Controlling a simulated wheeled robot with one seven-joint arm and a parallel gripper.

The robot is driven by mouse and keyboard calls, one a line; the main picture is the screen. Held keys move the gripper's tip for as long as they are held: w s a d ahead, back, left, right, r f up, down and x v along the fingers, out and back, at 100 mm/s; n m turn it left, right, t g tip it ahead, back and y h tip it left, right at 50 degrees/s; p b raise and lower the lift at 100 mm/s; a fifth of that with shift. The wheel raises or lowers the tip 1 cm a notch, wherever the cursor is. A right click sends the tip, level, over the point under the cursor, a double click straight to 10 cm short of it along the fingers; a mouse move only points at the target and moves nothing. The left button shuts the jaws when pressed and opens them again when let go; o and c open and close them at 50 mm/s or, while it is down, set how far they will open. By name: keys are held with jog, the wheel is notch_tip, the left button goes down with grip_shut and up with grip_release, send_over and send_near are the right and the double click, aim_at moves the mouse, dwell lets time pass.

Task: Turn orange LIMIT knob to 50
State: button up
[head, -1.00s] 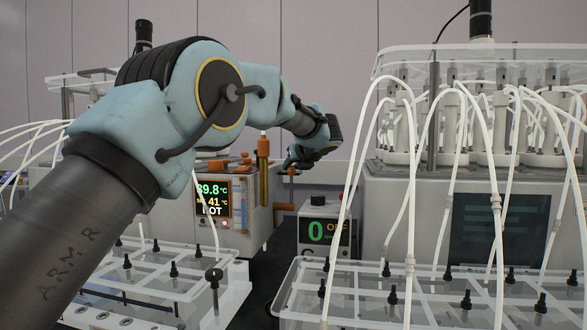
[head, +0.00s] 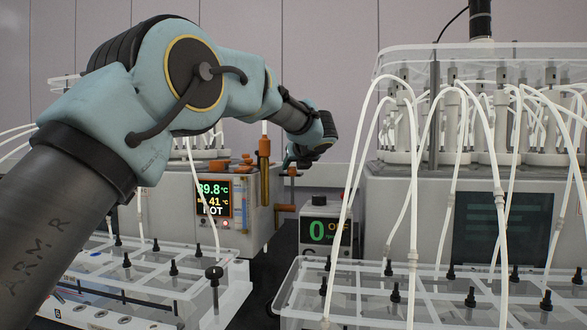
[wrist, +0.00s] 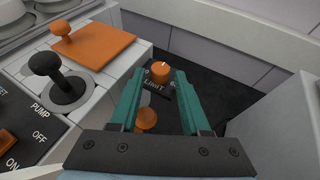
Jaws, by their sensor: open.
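The orange LIMIT knob (wrist: 160,70) shows in the wrist view on a dark face lettered "LIMIT", with a short pale mark near its top edge. The scale figures beside it are partly hidden, so its setting cannot be read. My gripper (wrist: 160,84) is open, its two teal fingers on either side of the knob in the picture. Whether they are level with it or above it I cannot tell; no contact shows. In the head view my gripper (head: 291,162) is small, by the right end of the heater box (head: 179,205). The LIMIT knob cannot be made out clearly there.
Another orange part (wrist: 146,118) lies between the finger bases. A black knob (wrist: 58,78) by "PUMP" and an orange plate (wrist: 95,43) are at left. A grey box wall (wrist: 275,125) stands close at right. A small unit reading 0 (head: 317,232) is below.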

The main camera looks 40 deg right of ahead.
jog(key=b+v, duration=0.1)
jog(key=v, duration=0.8)
jog(key=shift+s+b, duration=0.3)
jog(key=shift+b, duration=0.05)
jog(key=shift+a+r, duration=0.15)
jog(key=shift+r, duration=0.05)
